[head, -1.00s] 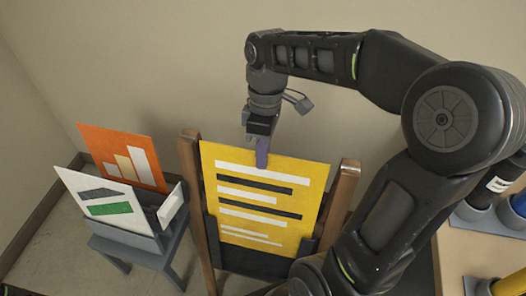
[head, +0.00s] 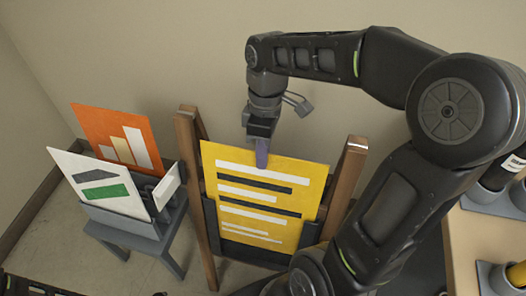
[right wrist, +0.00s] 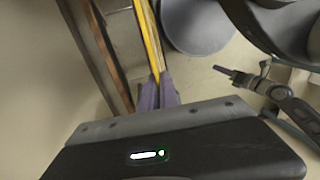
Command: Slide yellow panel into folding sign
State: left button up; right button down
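The yellow panel (head: 262,200) with white and black bars stands upright between the wooden posts of the folding sign (head: 350,185). Dark side brackets (head: 211,215) sit at its lower edges, and its lower part is against the dark lower section. My right gripper (head: 262,152) is shut on the panel's top edge, near the middle. In the right wrist view, the panel (right wrist: 150,40) shows edge-on between the purple fingertips (right wrist: 159,90). Whether its bottom edge is fully seated is hidden. My left gripper (right wrist: 228,73) shows small in the right wrist view; its finger gap is unclear.
A grey stand (head: 140,225) left of the sign holds an orange panel (head: 112,135) and a white panel (head: 95,180). A table (head: 470,250) with holders and rolls is at the right. A plain wall is behind.

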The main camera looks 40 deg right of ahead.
aim_at(261, 188)
jog(key=shift+s+a+f+b, duration=0.2)
jog(key=shift+f+b, duration=0.95)
jog(key=shift+f, duration=0.5)
jog(key=shift+s+a+f+b, duration=0.15)
jog(key=shift+a+f+b, duration=0.1)
jog(key=shift+f+b, duration=1.2)
jog(key=shift+s+a+f+b, duration=0.2)
jog(key=shift+f+b, duration=0.65)
jog(key=shift+f, duration=1.05)
jog(key=c, duration=1.5)
grip_release()
jog(key=shift+c, duration=0.2)
jog(key=r, duration=0.5)
jog(key=d+r+p, duration=0.1)
jog(key=r, duration=0.1)
jog(key=shift+w+r, duration=0.4)
